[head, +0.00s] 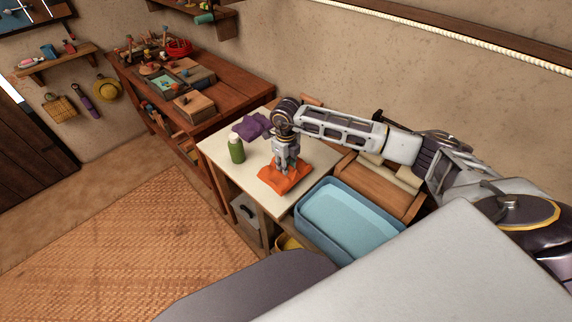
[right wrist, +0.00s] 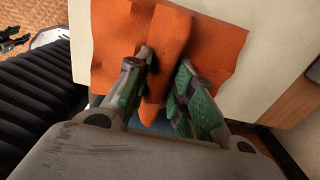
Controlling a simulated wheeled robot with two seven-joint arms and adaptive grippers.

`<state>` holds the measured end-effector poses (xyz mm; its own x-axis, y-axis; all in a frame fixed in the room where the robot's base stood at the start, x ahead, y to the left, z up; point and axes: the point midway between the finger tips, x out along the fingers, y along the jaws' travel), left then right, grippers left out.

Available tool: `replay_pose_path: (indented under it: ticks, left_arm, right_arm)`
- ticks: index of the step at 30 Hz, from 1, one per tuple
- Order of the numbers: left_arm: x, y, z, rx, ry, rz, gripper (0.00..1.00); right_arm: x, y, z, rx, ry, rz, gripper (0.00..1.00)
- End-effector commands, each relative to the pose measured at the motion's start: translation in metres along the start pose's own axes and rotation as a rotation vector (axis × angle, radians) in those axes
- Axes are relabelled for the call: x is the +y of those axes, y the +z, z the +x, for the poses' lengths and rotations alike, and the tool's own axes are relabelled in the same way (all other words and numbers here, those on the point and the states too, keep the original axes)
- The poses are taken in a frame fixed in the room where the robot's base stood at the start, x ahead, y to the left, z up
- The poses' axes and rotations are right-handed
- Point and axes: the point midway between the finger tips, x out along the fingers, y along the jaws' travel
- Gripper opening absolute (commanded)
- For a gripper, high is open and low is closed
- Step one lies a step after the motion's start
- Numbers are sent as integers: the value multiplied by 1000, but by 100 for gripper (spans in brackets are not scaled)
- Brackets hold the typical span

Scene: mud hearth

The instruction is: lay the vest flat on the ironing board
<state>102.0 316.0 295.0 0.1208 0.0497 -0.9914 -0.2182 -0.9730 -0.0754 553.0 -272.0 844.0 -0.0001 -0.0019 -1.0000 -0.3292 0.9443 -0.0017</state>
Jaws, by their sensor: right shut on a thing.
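An orange cloth, which I take to be the vest (head: 284,188), lies rumpled on the near part of a cream-topped surface, which I take to be the ironing board (head: 254,167). My right gripper (head: 287,171) points down onto the cloth from above. In the right wrist view, its fingers (right wrist: 166,66) are shut on a raised fold of the orange cloth (right wrist: 120,45). The rest of the cloth spreads over the cream top (right wrist: 276,88), with one edge near the border. The underside of the fold is hidden. My left gripper is not in view.
A green bottle (head: 237,152) and a folded purple cloth (head: 250,127) stand on the cream top, left of my gripper. A blue tub (head: 350,222) is at the right, beside a wooden tray (head: 372,185). A cluttered wooden workbench (head: 235,92) stands behind.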

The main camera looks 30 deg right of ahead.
Motion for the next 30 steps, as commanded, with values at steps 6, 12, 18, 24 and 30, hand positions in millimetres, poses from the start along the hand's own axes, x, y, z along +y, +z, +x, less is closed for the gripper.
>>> replay_pose_path:
  ticks: [6, 12, 18, 24, 30]
  left_arm:
    - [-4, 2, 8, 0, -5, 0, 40]
    - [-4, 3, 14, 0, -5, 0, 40]
    - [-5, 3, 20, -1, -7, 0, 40]
    - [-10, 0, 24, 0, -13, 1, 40]
    - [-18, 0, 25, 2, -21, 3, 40]
  right_arm:
    - [0, 0, 10, -1, 0, 0, 6]
    - [0, 0, 18, -1, 0, 0, 6]
    - [0, 0, 26, -1, 0, -1, 6]
    - [0, 0, 33, -1, 0, -1, 6]
    - [0, 0, 36, -1, 0, -1, 6]
